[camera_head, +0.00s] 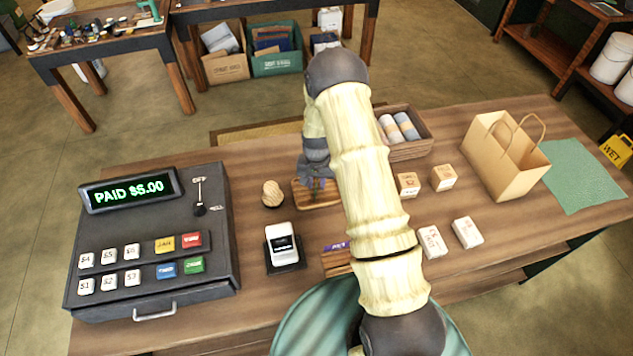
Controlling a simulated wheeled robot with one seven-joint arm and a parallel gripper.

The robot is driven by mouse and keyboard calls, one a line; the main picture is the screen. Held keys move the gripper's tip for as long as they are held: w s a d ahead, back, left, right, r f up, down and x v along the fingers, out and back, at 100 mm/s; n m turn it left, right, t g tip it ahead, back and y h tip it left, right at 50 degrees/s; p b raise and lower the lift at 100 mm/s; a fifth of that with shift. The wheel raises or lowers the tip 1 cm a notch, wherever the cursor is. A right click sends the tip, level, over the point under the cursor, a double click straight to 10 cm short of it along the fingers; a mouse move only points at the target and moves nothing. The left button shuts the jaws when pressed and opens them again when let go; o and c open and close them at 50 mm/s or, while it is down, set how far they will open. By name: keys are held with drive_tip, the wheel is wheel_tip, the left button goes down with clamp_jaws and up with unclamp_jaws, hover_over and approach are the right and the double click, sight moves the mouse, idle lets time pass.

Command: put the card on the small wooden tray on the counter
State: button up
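The small wooden tray (326,204) lies on the counter (560,230), near its middle, to the right of a small rounded wooden object. My gripper (318,183) points down at the tray's back part, just above it or touching it; I cannot tell which. Small purplish bits show at the fingertips, but I cannot make out whether they are a card or part of the fingers. The fingers' opening is too small to read. A purple card-like piece (336,247) with light lettering stands at a slatted wooden holder (336,264), partly hidden by my arm.
A card reader (283,248) stands in front of the tray, and a cash register (150,240) showing "PAID $5.00" is at left. Small boxes (443,178), a crate of rolls (412,150), a paper bag (503,155) and a green mat (585,178) are at right.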

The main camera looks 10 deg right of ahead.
drive_tip(key=shift+r, duration=0.3)
wheel_tip(320, 180, up, 12)
drive_tip(key=b, duration=0.4)
drive_tip(key=shift+f, duration=0.15)
idle(0.5)
drive_tip(key=s+r+n+t, duration=0.1)
drive_tip(key=s+r, duration=0.4)
drive_tip(key=s, duration=0.6)
drive_tip(key=s+r+n+t, duration=0.1)
drive_tip(key=s+r+n, duration=0.2)
drive_tip(key=s, duration=0.7)
drive_tip(key=shift+s+r+n+t, duration=0.3)
drive_tip(key=shift+s+r, duration=0.1)
drive_tip(key=shift+r, duration=0.5)
